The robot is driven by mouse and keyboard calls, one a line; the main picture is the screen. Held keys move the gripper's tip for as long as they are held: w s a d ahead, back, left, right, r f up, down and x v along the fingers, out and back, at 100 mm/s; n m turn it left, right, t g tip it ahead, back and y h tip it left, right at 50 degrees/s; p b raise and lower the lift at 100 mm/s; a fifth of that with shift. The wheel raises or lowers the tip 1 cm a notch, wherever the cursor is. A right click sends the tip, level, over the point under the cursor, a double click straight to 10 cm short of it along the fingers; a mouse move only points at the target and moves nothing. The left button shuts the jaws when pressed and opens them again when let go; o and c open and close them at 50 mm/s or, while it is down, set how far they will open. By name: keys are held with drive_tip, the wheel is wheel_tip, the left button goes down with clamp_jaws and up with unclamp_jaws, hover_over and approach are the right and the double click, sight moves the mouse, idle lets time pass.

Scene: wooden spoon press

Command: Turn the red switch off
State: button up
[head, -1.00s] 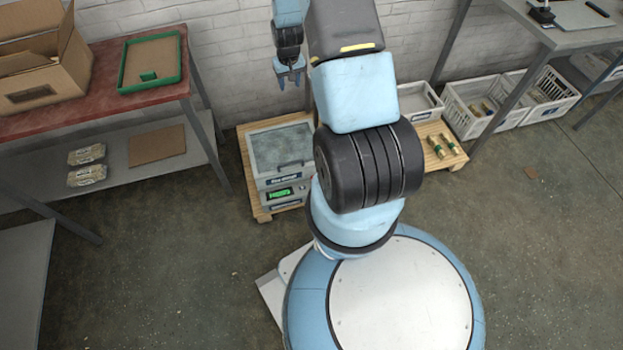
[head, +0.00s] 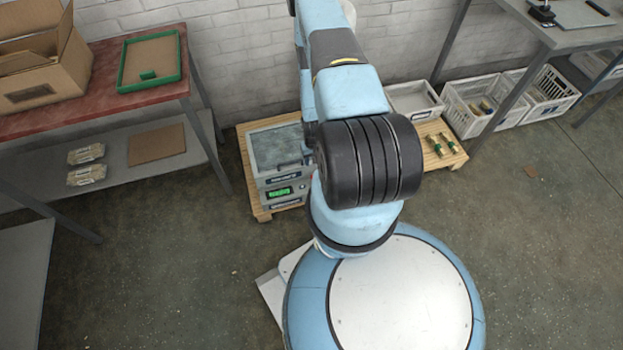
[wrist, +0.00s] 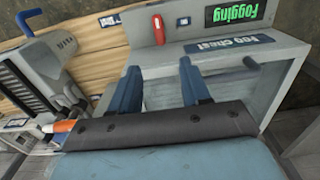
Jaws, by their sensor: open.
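The red switch (wrist: 158,29) is a small red lever on the pale front of the fog chest (wrist: 225,75), left of a lit green display (wrist: 235,11) reading "Fogging". My gripper (wrist: 159,66) is open in the wrist view, with its two blue fingers apart and nothing between them. The switch shows beyond the fingertips, in line with the gap, and they appear apart from it. In the head view the fog chest (head: 280,150) stands on a wooden pallet with its green display (head: 280,192) lit. My arm hides the gripper there, and I cannot make out the switch.
A red-topped bench (head: 100,110) stands left, white crates (head: 475,105) stand right, and a brick wall is behind.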

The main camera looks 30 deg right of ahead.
drive_tip(key=f, duration=1.4)
drive_tip(key=shift+s+f, duration=0.1)
drive_tip(key=shift+s, duration=0.1)
drive_tip(key=shift+c, duration=0.3)
